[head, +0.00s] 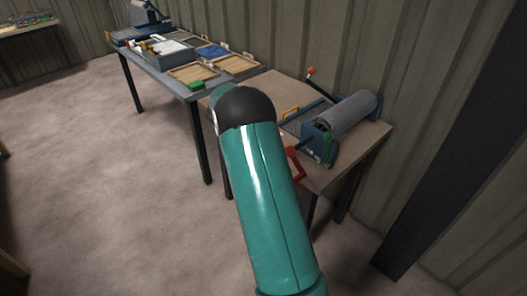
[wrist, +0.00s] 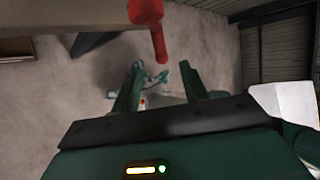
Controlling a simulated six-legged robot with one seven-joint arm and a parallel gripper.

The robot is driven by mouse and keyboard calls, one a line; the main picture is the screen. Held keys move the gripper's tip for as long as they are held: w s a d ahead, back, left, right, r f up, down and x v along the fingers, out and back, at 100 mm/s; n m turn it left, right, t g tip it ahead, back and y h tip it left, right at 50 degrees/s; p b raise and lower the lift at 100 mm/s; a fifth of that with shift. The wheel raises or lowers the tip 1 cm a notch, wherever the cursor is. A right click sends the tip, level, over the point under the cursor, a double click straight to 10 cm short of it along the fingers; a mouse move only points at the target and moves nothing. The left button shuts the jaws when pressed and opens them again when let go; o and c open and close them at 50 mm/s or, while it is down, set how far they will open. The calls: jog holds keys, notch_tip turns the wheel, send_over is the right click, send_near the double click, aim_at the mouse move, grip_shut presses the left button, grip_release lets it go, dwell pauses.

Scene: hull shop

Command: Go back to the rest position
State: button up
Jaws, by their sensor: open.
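My gripper (wrist: 160,80) shows in the wrist view with its two dark green fingers spread apart and nothing between them. In the head view my teal arm reaches forward over the floor toward the near table, and its gripper end is hidden behind it. A red crank handle (wrist: 147,12) hangs into the top of the wrist view, close to the fingers but apart from them in the picture. In the head view a red handle (head: 295,164) shows just right of my arm, at the near table's edge.
A roller machine (head: 345,114) with a blue frame stands on the near wooden table (head: 355,150). A dark post (head: 465,130) stands at right. Floor at left is clear.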

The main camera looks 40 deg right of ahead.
jog(key=s+a+r+m+t+y, duration=0.1)
jog(key=s+a+r+m+t, duration=0.3)
jog(key=a+r, duration=0.45)
jog(key=s+a+r+m+t+y, duration=0.15)
jog(key=a+r+m+t, duration=0.25)
jog(key=a+r+m, duration=0.4)
jog(key=s+a+r+m+t+y, duration=0.1)
jog(key=s+a+m+t, duration=0.5)
jog(key=s+a, duration=0.7)
jog(key=a+m+y, duration=0.1)
jog(key=a+m, duration=0.1)
jog(key=shift+r+m+t+y, duration=0.3)
jog(key=shift+r+t+y, duration=0.05)
jog(key=shift+r+t, duration=0.05)
